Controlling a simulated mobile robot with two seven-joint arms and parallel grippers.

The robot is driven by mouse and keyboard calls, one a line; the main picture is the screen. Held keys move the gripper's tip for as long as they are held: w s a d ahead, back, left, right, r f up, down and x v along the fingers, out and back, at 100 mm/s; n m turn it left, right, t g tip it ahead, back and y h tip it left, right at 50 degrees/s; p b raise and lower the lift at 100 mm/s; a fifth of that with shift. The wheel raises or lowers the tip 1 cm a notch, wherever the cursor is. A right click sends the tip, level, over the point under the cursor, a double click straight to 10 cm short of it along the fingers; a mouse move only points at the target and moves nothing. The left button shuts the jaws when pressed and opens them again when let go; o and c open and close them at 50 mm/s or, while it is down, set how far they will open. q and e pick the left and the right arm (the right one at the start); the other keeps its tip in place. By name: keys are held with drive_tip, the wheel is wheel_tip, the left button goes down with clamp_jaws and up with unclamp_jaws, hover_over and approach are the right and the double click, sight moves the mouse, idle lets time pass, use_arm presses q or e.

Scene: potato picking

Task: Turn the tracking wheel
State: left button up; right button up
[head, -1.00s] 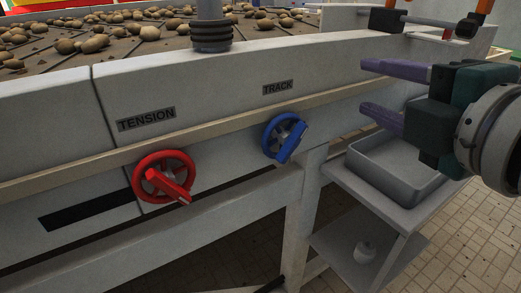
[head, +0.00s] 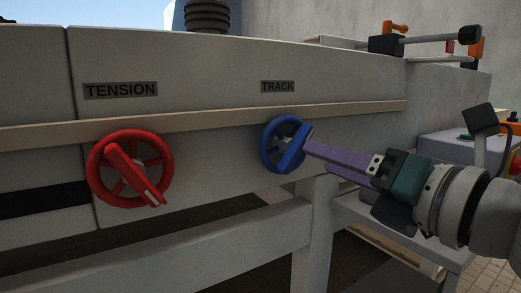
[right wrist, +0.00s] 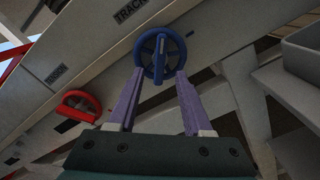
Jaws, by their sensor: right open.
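The blue wheel (head: 283,144) sits on the machine's side panel below the TRACK label (head: 278,87). It has spokes and a raised bar across its face. My right gripper (head: 310,150) reaches in from the right, its purple fingertips close to the wheel's right side. In the right wrist view the blue wheel (right wrist: 160,54) stands just beyond the two spread purple fingers, with its bar between the tips. I cannot tell whether a fingertip touches it. My right gripper is open and holds nothing. My left gripper is not in view.
A red wheel (head: 129,169) under the TENSION label (head: 121,90) sits to the left. A grey frame leg (head: 320,225) stands below right. A grey tray (right wrist: 303,55) shows in the right wrist view.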

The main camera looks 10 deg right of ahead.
sight(301, 151)
drive_tip(key=x, duration=0.5)
drive_tip(key=shift+w, duration=0.1)
clamp_jaws()
idle(0.3)
